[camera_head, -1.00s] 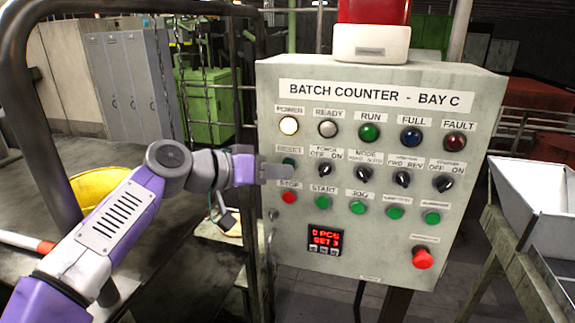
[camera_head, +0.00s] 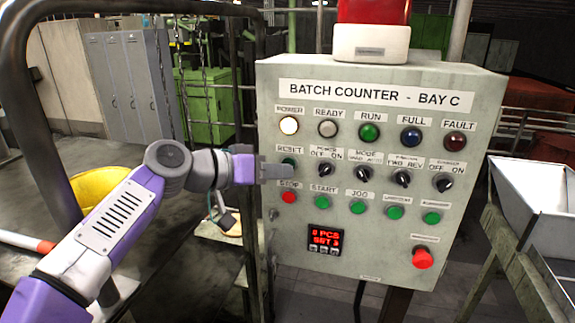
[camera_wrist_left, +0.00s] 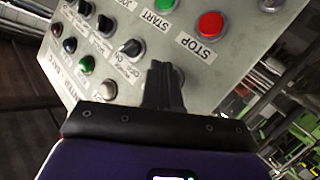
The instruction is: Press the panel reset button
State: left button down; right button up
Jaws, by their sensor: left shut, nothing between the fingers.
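The panel (camera_head: 390,225) labelled BATCH COUNTER - BAY C faces me. In the left wrist view, the shut fingers (camera_wrist_left: 163,70) reach over the panel face beside the STOP button (camera_wrist_left: 209,25) and cover most of the reset button's place. My right gripper is not in view.
The red STOP button (camera_head: 289,197) is just below my fingertips, and the power switch (camera_head: 325,169) is just right of them. A red emergency knob (camera_head: 422,258) sticks out lower right. A metal rail (camera_head: 75,190) stands at the left, and a white chute (camera_head: 535,210) at the right.

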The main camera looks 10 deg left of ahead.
pick_arm(q)
jog(key=shift+w, duration=0.2)
dwell(0.4)
jog(key=shift+w, duration=0.25)
jog(key=shift+s, duration=0.4)
dwell(0.3)
jog(key=s+b, duration=0.3)
jog(key=s, duration=0.3)
